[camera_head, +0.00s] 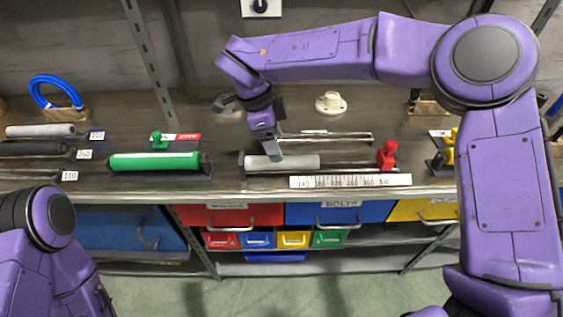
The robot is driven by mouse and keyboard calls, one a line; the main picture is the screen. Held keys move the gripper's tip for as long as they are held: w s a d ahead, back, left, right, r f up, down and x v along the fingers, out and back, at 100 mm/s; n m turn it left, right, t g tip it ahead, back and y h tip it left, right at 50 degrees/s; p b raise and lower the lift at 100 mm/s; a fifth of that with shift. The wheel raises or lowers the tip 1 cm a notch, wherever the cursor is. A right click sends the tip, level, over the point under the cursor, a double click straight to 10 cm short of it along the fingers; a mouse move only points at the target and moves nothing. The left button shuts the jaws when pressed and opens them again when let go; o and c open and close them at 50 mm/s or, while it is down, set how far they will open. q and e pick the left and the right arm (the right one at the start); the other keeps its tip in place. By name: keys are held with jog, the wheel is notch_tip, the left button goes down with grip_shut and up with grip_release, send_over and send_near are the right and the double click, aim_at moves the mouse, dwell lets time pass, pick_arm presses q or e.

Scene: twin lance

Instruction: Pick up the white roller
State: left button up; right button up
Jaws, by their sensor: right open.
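A pale grey-white roller (300,162) lies across a dark holder on the bench, in the middle of the view. My right gripper (275,150) points down over the left part of this roller, and its finger overlaps the roller in the picture. It is open; I cannot tell whether it touches the roller. Another light roller (40,130) lies at the far left beside a "220" label, above two darker rollers. My left arm shows at the lower left, but its gripper is out of view.
A green roller (155,162) lies left of my right gripper. A ruler strip (350,181) lies at the bench's front edge, with a red clamp (387,155) behind it. A white flanged piece (331,103) stands farther back. Coloured drawers (340,213) are below the bench.

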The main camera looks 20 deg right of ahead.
aim_at(282, 163)
jog(key=x, duration=0.5)
jog(key=shift+s+f+p, duration=0.15)
jog(key=shift+s+p, duration=0.15)
jog(key=shift+p, duration=0.05)
grip_shut()
